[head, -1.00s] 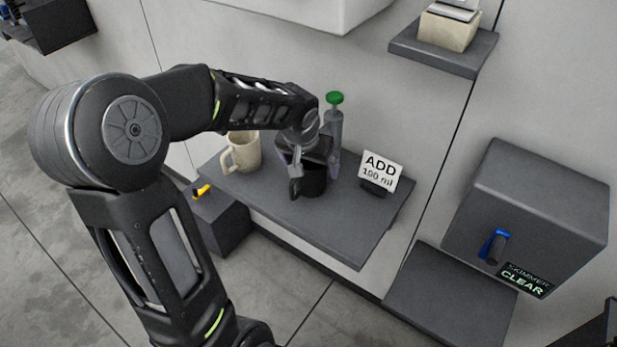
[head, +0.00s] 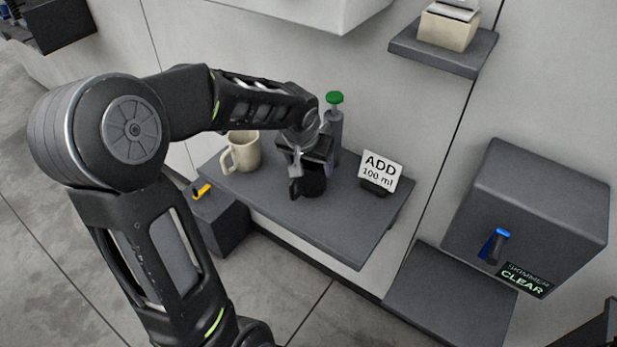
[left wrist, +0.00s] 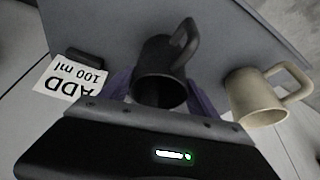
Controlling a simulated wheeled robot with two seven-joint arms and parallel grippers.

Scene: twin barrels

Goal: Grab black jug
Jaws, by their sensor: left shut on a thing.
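The black jug (head: 314,181) stands on the grey wall shelf, between a beige mug and the sign. My left gripper (head: 308,170) is shut on it from above and behind, and partly hides it in the head view. In the left wrist view the black jug (left wrist: 160,85) shows its dark open mouth and its handle, with the purple finger pads (left wrist: 160,93) on either side of its body. The jug appears to rest on the shelf; I cannot see a gap under it. My right gripper is not in view.
The "ADD 100 ml" sign (head: 380,171) is to the right. The shelf front (head: 330,232) is clear.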

